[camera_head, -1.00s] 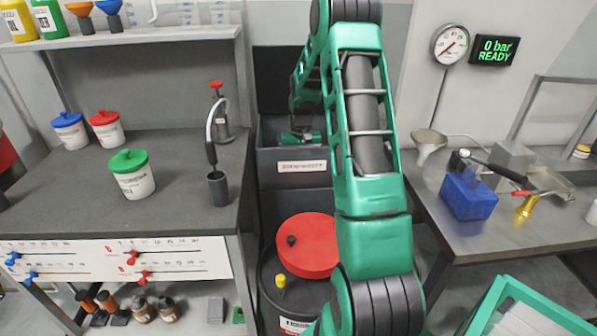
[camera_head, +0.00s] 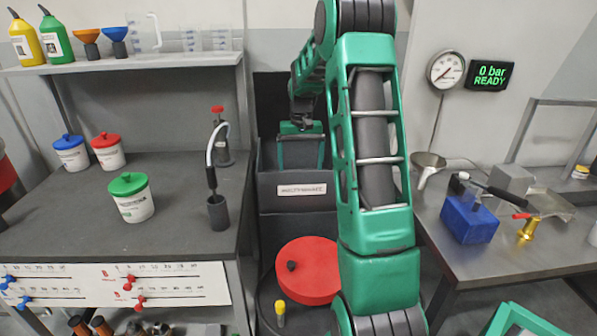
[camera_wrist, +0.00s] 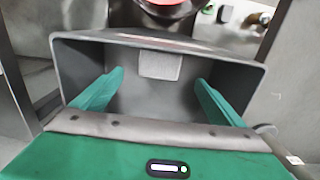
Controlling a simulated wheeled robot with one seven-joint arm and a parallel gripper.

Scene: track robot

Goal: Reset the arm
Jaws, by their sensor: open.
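My gripper (camera_head: 301,160) is over a dark grey open bin with a white label (camera_head: 290,206) in the head view. The green gripper body is above the bin, and its fingers point down into the opening. The part of the bin under the gripper body is hidden. My green arm reaches across the middle of the head view.
A left bench (camera_head: 80,215) holds tubs with blue, red and green lids (camera_head: 131,200) and a hand pump (camera_head: 219,150). A red-lidded drum (camera_head: 310,268) stands before the bin. The right bench (camera_head: 440,245) holds a blue block (camera_head: 468,215), a funnel and a brass piece.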

